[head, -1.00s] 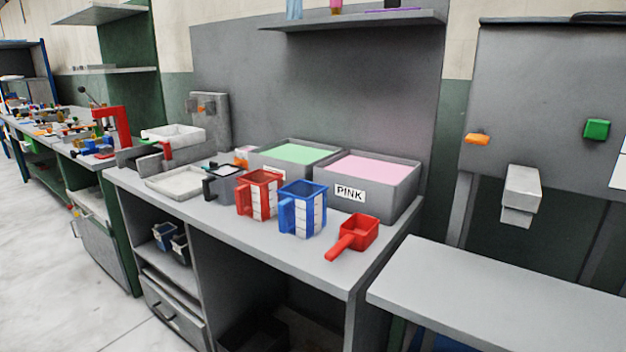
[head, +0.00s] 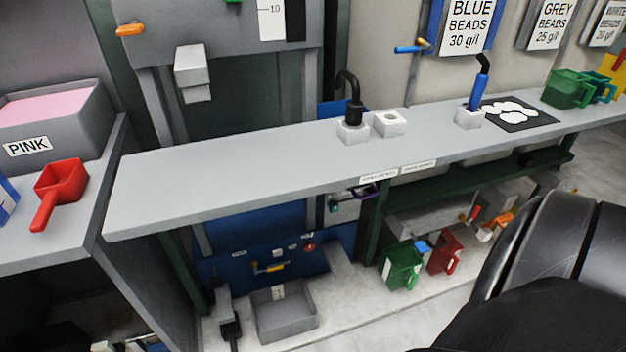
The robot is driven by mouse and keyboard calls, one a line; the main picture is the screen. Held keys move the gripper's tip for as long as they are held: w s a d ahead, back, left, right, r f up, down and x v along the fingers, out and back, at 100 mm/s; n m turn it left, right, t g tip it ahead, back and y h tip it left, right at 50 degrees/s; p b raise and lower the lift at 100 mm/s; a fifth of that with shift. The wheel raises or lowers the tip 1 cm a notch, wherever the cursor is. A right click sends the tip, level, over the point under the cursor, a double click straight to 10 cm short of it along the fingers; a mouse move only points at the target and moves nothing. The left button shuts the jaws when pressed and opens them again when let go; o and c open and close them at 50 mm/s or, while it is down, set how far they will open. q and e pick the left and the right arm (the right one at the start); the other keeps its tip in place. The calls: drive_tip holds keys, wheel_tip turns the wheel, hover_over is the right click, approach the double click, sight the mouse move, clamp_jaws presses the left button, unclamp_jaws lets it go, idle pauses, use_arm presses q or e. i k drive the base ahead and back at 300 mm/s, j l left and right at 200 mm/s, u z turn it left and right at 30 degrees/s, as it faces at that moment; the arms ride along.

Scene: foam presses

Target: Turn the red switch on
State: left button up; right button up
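A small red part (head: 309,246), which may be the red switch, sits on a blue panel (head: 235,282) under the grey bench, in the lower middle of the head view. It is too small to tell its shape or position. Small pale knobs (head: 278,252) are to its left, and a yellow-orange handle (head: 268,268) is on the panel below them. Neither of my grippers is in view.
The long grey bench (head: 220,172) overhangs the panel. A grey open bin (head: 287,315) stands below the panel. Green (head: 402,266) and red (head: 444,250) jugs stand on the low ledge to the right. A red scoop (head: 60,190) lies on the left table.

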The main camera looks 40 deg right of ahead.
sight(308, 245)
drive_tip(key=z, duration=1.1)
